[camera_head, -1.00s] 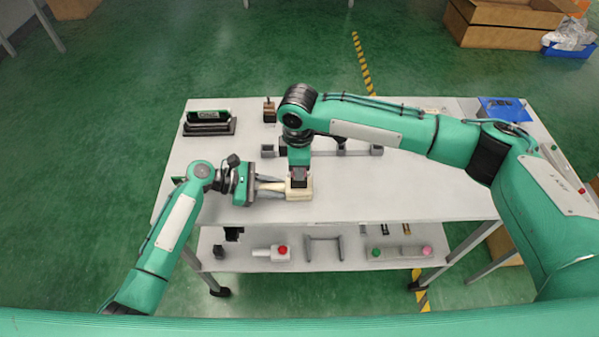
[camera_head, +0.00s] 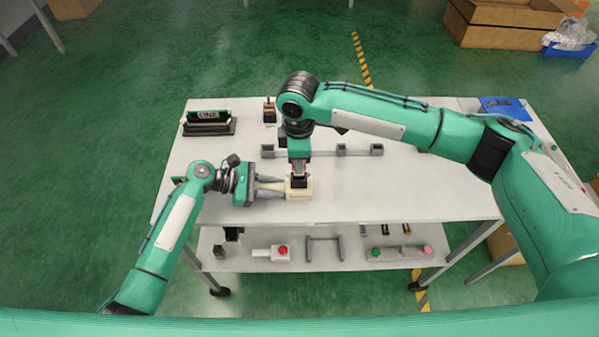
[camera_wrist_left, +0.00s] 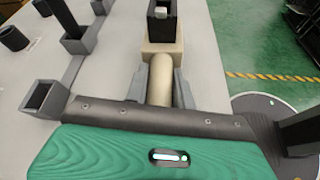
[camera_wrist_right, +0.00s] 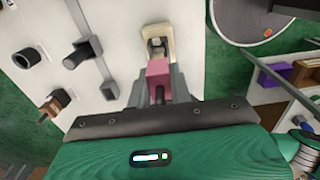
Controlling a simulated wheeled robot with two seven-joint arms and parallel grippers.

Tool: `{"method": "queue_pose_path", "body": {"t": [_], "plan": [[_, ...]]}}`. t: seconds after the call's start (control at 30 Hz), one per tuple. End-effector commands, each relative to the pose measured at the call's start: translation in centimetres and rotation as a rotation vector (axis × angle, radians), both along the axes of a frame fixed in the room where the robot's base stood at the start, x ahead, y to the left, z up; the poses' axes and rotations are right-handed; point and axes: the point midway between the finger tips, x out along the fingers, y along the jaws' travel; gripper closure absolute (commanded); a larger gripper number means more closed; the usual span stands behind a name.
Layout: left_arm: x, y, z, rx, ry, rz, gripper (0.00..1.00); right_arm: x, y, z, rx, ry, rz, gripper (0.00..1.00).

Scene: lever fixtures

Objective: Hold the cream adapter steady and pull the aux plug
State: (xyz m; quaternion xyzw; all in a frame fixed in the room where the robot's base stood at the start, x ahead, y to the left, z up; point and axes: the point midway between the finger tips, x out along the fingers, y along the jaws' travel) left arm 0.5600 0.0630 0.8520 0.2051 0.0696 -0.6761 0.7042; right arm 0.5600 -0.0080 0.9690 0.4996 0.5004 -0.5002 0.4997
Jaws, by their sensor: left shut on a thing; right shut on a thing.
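The cream adapter (camera_head: 304,193) lies near the table's front edge, its block to the right and its round stem to the left. My left gripper (camera_head: 276,187) is shut on that stem; the left wrist view shows a finger on each side of the cream stem (camera_wrist_left: 160,80). A dark, boxy part (camera_head: 299,182) stands on the block. My right gripper (camera_head: 298,169) is above the block, pointing down and shut on a pink piece, apparently the aux plug (camera_wrist_right: 159,72). In the right wrist view the cream block (camera_wrist_right: 157,35) is just beyond the plug; any remaining contact is unclear.
A grey rail with brackets (camera_head: 341,150) lies behind the adapter. A dark stand (camera_head: 209,124) is at the back left and a blue item (camera_head: 503,108) at the back right. The table's front right (camera_head: 420,195) is clear. Several fixtures occupy the lower shelf.

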Motion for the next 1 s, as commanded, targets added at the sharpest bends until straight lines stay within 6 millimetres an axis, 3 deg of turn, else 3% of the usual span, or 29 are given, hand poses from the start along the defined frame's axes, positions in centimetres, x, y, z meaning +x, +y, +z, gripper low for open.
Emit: {"method": "queue_pose_path", "body": {"t": [0.33,0.77,1.0], "plan": [[0.0,0.0,0.0,0.0,0.0,0.0,1.0,0.0,0.0,1.4,0.001,0.0,0.0,1.0],[0.0,0.0,0.0,0.0,0.0,0.0,1.0,0.0,0.0,1.7,0.001,-0.001,0.0,1.0],[0.0,0.0,0.0,0.0,0.0,0.0,1.0,0.0,0.0,3.2,0.0,-0.002,0.001,1.0]]}}
